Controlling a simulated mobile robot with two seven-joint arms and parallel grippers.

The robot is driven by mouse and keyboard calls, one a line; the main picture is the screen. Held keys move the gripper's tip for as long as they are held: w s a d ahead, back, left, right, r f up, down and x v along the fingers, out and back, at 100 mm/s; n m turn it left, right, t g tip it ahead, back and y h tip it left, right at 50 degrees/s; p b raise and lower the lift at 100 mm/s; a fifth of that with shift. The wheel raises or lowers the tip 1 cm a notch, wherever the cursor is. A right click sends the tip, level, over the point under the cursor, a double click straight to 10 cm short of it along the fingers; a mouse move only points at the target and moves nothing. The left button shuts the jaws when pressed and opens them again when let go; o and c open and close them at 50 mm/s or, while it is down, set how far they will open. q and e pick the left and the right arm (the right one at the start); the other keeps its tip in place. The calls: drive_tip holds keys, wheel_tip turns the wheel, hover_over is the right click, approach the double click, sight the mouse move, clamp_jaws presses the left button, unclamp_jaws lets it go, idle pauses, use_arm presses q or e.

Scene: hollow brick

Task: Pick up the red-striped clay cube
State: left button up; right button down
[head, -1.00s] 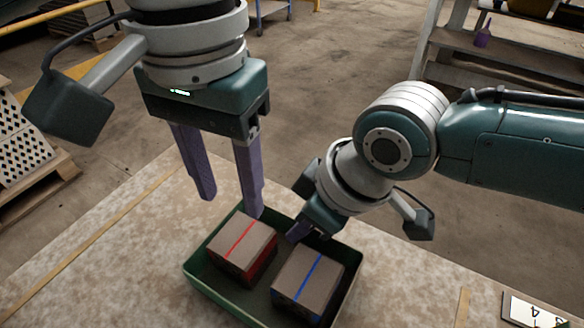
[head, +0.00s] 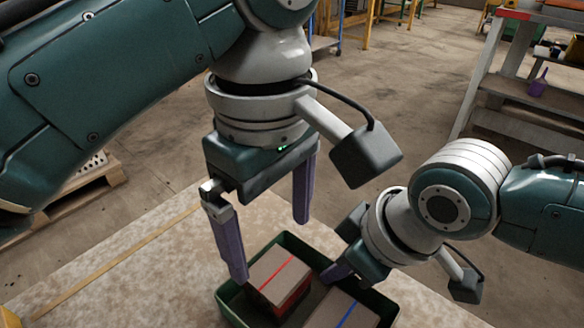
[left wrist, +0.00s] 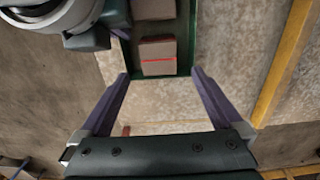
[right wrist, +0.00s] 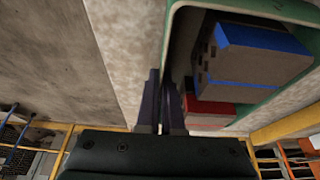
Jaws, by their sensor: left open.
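The red-striped clay cube (head: 275,270) sits in a green tray (head: 235,305); it is grey-brown on top with a red line and red lower sides. It also shows in the left wrist view (left wrist: 158,50) and the right wrist view (right wrist: 208,112). My left gripper (head: 270,251) is open and empty, above the tray's far left side and pointing down. In the left wrist view the cube lies beyond the fingertips, between their lines. My right gripper (head: 338,272) is at the tray's far rim, its fingers (right wrist: 160,105) close together with the tray wall between them.
A blue-striped cube (head: 345,312) stands beside the red-striped one in the tray. The tray is on a mottled pale table (head: 130,275) with free room to the left. Behind are a pallet (head: 95,180) and a stepped rack (head: 500,95).

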sight(277, 272)
use_arm(q)
wheel_tip(277, 272, down, 9)
drive_tip(key=shift+d, duration=0.1)
idle(0.4)
drive_tip(key=shift+c, duration=0.2)
drive_tip(key=shift+w, duration=0.1)
drive_tip(key=c, duration=1.3)
drive_tip(key=shift+o, duration=0.2)
drive_tip(key=shift+r, duration=0.1)
wheel_tip(277, 272, up, 10)
use_arm(e)
drive_tip(key=c, duration=1)
unclamp_jaws()
drive_tip(key=shift+r, duration=0.15)
